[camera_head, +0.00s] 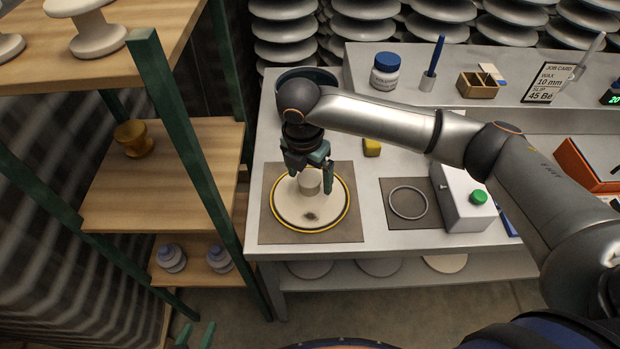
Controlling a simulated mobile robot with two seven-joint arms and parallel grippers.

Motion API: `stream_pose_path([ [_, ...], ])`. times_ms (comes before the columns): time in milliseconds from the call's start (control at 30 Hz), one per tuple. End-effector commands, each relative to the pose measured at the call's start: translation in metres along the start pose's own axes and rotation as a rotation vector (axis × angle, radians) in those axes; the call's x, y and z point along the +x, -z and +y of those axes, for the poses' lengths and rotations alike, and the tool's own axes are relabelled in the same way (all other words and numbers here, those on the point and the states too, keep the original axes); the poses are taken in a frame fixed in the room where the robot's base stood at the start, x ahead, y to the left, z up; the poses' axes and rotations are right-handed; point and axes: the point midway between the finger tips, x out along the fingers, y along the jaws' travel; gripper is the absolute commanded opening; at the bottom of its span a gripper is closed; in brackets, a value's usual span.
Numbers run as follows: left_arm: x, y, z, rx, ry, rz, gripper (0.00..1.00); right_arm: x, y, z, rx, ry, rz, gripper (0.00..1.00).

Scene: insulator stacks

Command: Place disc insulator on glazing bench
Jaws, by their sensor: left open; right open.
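A cream disc insulator (288,208) with a raised round cap lies flat inside a yellow ring on a brown mat (350,235) on the light grey glazing bench (376,222). A dark spot shows on the disc's near side. My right gripper (311,178) is open over the disc, its fingers pointing down at either side of the cap; I cannot tell whether they touch it. My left gripper (195,336) is open and empty at the bottom edge, with only its fingertips in view.
A green-posted wooden shelf rack (188,140) holding insulators stands close left of the bench.

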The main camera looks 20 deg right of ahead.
Motion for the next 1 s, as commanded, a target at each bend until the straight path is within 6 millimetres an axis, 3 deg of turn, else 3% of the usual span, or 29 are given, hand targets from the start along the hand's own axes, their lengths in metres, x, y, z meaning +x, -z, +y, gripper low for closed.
stream_pose_path([
  [200, -0.003, 0.003, 0.0, 0.0, 0.0, 0.0, 0.5, -0.05, 0.0, 0.001, -0.001, -0.005, -0.001, 0.93],
  [433, -0.004, 0.004, 0.0, 0.0, 0.0, 0.0, 0.5, -0.089, 0.0, 0.001, -0.001, -0.003, -0.001, 0.93],
  [600, -0.004, 0.005, 0.0, 0.0, 0.0, 0.0, 0.5, -0.102, 0.0, 0.001, 0.0, -0.001, 0.0, 0.93],
  [1000, -0.004, 0.005, 0.0, 0.0, 0.0, 0.0, 0.5, -0.102, 0.0, 0.0, 0.0, -0.001, 0.0, 0.93],
])
